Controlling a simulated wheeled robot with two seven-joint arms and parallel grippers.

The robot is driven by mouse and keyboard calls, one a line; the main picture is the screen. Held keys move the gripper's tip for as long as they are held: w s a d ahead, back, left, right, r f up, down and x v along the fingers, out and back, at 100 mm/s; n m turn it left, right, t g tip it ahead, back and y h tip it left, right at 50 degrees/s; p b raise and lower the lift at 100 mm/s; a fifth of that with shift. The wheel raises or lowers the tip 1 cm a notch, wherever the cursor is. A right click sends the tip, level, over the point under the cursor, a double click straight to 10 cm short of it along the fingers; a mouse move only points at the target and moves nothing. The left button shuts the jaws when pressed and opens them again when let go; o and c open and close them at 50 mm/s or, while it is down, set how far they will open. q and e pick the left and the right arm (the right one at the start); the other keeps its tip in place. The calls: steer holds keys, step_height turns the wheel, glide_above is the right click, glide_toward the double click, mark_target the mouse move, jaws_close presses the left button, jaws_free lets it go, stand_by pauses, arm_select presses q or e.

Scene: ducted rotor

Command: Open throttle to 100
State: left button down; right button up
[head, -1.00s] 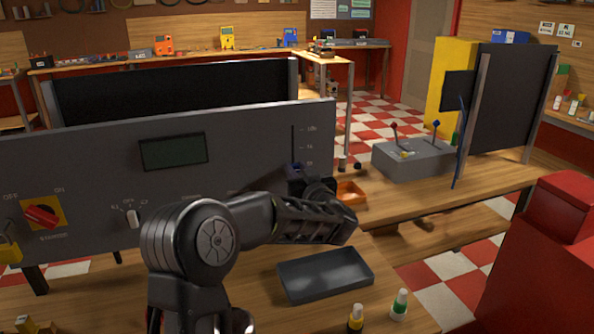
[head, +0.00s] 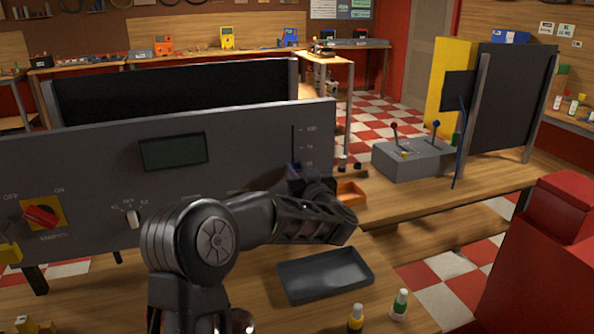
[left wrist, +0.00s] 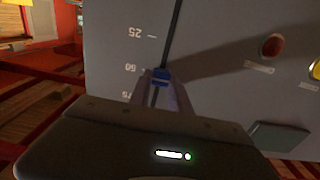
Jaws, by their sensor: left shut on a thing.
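The throttle is a vertical slider on the grey panel (head: 240,150), with a dark slot (head: 293,140) and a scale marked 100 at the top and 75 below. My left gripper (head: 296,172) is at the slot below the 75 mark and hides the knob there. In the left wrist view the blue throttle knob (left wrist: 160,77) sits between the two fingers, which are shut on it. The knob is close to the 50 mark, with 25 on one side and 75 on the other. My right gripper is in neither view.
The panel also carries a dark display (head: 173,151), a red rotary switch (head: 41,215) and a small selector (head: 132,218). A grey tray (head: 325,275) and two small bottles stand in front. An orange bin (head: 350,193) is just right of my gripper. A lever box (head: 413,160) stands farther right.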

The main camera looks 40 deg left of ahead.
arm_select(q)
step_height(320, 180, up, 11)
steer(key=p, duration=0.7)
steer(key=shift+f, duration=0.2)
steer(key=c, duration=1.6)
jaws_free()
steer(key=o, duration=0.4)
steer(key=shift+f, duration=0.1)
steer(key=shift+s+d+f, duration=0.1)
steer(key=shift+s+d, duration=0.2)
steer(key=shift+d, duration=0.25)
steer(key=b, duration=0.2)
glide_toward(292, 127)
steer(key=shift+s+d, duration=0.3)
steer(key=shift+d, duration=0.25)
